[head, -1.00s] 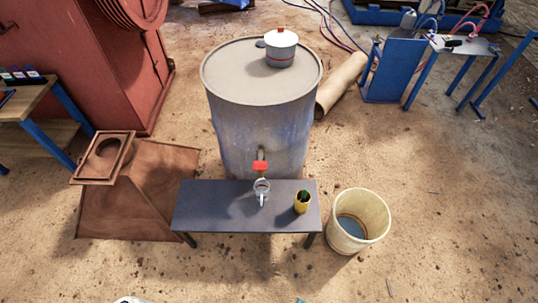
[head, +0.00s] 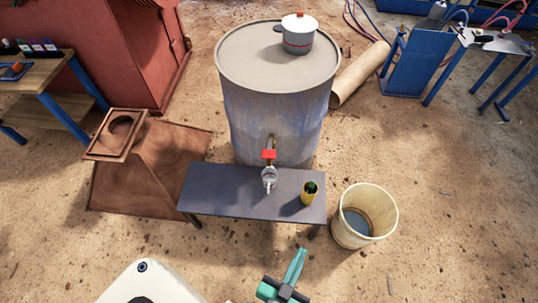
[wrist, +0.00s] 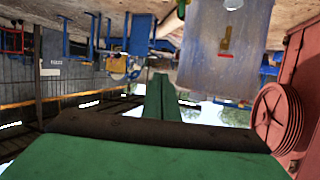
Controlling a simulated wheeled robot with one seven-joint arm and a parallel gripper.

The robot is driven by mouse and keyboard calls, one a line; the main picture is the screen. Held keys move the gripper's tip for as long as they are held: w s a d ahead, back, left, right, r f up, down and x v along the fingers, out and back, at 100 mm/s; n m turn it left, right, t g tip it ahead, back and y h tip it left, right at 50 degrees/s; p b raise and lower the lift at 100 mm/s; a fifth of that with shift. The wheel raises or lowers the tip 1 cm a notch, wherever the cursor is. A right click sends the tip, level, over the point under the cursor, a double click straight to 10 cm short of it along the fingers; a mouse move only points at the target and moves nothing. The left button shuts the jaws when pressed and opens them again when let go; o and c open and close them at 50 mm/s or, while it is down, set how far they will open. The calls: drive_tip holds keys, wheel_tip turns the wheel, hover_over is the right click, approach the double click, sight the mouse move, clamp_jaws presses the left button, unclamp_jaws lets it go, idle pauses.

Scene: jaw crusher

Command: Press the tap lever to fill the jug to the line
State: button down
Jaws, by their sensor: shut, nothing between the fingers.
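The tap's red lever (head: 268,154) sticks out from the front of the grey drum (head: 275,110). A small clear jug (head: 269,179) stands upright on the dark bench (head: 225,194), below the tap. Its line and water level are too small to make out. My gripper (head: 298,262) is teal, in front of the bench and apart from the lever and jug. In the wrist view its green fingers (wrist: 162,98) are shut together with nothing between them. That view is upside down and shows the drum (wrist: 203,50) and the brass-coloured tap (wrist: 225,38).
A cream bucket (head: 383,218) stands on the ground to the bench's right. A lidded pot (head: 298,38) sits on the drum. A brown metal hopper (head: 150,182) is at the left.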

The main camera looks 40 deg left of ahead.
drive_tip(key=w+a+n+g+y, duration=0.1)
drive_tip(key=w+a+n+y, duration=0.1)
drive_tip(key=w+a, duration=0.8)
drive_tip(key=w+a+n+g+y, duration=0.2)
drive_tip(key=w+a, duration=0.7)
drive_tip(key=a, duration=0.7)
drive_tip(key=shift+w+a+r+n+g+y, duration=0.2)
drive_tip(key=shift+w+a+n+g+y, duration=0.1)
drive_tip(key=shift+w+a, duration=0.1)
hover_over(268, 155)
drive_tip(key=s+d, duration=0.1)
wheel_tip(268, 155, down, 4)
wheel_tip(268, 155, down, 3)
drive_tip(key=shift+w+f, duration=0.1)
drive_tip(key=shift+s+d+f, duration=0.1)
drive_tip(key=shift+s+f, duration=0.15)
drive_tip(key=shift+f, duration=0.3)
